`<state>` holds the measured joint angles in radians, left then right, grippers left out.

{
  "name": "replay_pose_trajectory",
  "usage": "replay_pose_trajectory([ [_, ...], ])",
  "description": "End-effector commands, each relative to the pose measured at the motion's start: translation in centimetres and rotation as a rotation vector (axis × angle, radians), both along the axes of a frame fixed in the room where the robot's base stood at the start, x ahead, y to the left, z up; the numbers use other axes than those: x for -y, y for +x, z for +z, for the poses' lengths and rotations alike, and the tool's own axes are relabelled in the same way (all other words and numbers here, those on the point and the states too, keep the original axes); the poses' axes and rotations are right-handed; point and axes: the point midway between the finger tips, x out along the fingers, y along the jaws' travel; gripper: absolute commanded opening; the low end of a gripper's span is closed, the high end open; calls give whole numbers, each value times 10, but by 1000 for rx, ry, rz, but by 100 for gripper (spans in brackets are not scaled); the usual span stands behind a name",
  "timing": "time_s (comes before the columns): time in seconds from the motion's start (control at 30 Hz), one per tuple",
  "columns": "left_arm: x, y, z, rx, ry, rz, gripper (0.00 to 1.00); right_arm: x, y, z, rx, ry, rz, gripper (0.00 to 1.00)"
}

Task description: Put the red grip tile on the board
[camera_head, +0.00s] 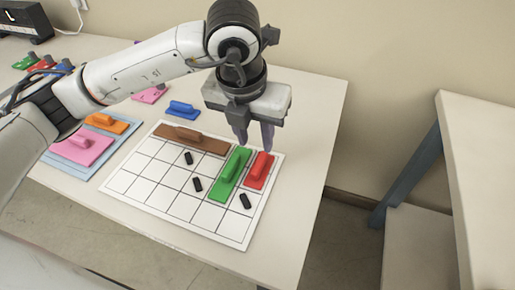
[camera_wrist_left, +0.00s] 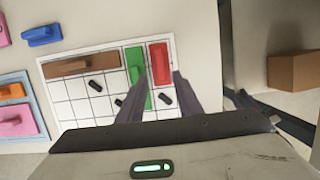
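The red grip tile (camera_head: 260,171) lies flat on the white gridded board (camera_head: 150,187), at its far right corner, beside the green tile (camera_head: 231,176). It also shows in the left wrist view (camera_wrist_left: 160,64). A long brown tile (camera_head: 205,142) lies along the board's far edge, and three small black pieces (camera_head: 197,184) lie on other cells. My left gripper (camera_head: 256,147) is above the board's far right part, over the red tile, pointing down. Its fingers are apart with nothing between them; they also show in the left wrist view (camera_wrist_left: 158,78). My right gripper is not in view.
A blue tray (camera_head: 62,163) with orange (camera_head: 107,123) and pink (camera_head: 82,147) tiles lies left of the board. A blue tile (camera_head: 182,108) lies behind the board. A black device (camera_head: 25,20) stands far left. Another table (camera_head: 475,140) stands at right across a gap.

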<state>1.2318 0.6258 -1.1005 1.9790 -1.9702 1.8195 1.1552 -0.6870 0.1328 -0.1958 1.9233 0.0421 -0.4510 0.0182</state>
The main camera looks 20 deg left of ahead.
Motion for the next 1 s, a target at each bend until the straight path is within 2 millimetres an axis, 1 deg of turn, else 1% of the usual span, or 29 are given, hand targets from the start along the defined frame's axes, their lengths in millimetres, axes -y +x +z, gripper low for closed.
replay_pose_trajectory([
  [0.03,1,-1,8,2,-2,0,32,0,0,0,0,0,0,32],
  [0.1,0,-3,16,2,-1,1,32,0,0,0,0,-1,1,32],
  [0.23,0,-6,24,0,0,1,32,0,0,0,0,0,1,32],
  [0.6,0,-7,25,-1,0,0,32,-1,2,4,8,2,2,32],
  [1.0,0,-6,25,-1,0,1,32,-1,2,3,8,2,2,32],
])
